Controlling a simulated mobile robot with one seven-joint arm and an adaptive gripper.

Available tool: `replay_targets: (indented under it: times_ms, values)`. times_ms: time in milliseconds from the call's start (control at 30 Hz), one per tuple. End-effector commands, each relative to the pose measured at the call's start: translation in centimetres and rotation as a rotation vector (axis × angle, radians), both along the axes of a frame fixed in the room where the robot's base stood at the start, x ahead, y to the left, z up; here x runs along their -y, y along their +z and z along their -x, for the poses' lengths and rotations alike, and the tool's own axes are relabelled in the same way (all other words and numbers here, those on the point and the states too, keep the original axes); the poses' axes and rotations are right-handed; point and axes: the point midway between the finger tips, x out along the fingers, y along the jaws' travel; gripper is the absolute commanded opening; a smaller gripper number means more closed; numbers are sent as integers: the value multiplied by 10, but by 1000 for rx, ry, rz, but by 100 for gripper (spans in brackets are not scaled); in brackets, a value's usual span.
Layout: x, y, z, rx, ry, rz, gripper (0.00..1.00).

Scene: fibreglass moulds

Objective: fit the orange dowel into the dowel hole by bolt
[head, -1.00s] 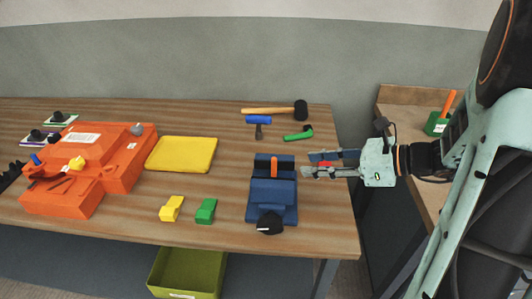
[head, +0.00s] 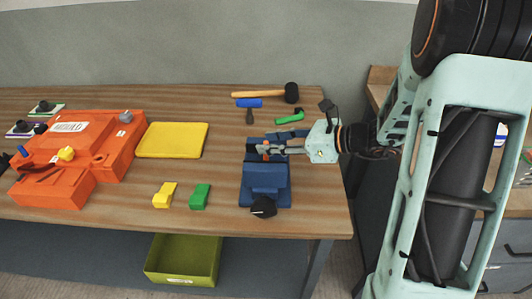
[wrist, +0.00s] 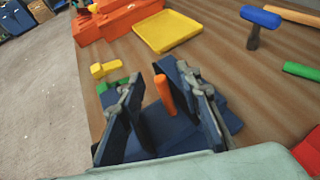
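The orange dowel (head: 265,154) stands upright in a blue holder (head: 264,188) near the table's right end. In the wrist view the dowel (wrist: 164,95) rises between the two fingers of my gripper (wrist: 160,75). In the head view my gripper (head: 266,147) reaches in from the right, at the dowel. The fingers are apart, with a gap visible beside the dowel, so it looks open. The orange mould (head: 72,193) lies at the left of the table, with a grey knob (head: 125,117) at its back right corner. I cannot make out a dowel hole on it.
A yellow tray (head: 172,140) lies beside the mould. A yellow block (head: 165,195) and a green block (head: 200,196) lie nearer the front edge.

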Motion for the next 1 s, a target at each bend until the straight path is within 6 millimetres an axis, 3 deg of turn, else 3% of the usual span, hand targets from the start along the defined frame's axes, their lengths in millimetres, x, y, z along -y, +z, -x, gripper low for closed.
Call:
replay_targets:
  times_ms: [267,533,1000]
  values:
    - [-2,-1,-1,1,-2,0,30]
    - [-2,-1,-1,1,-2,0,1]
    - [4,6,1,4,-2,2,0]
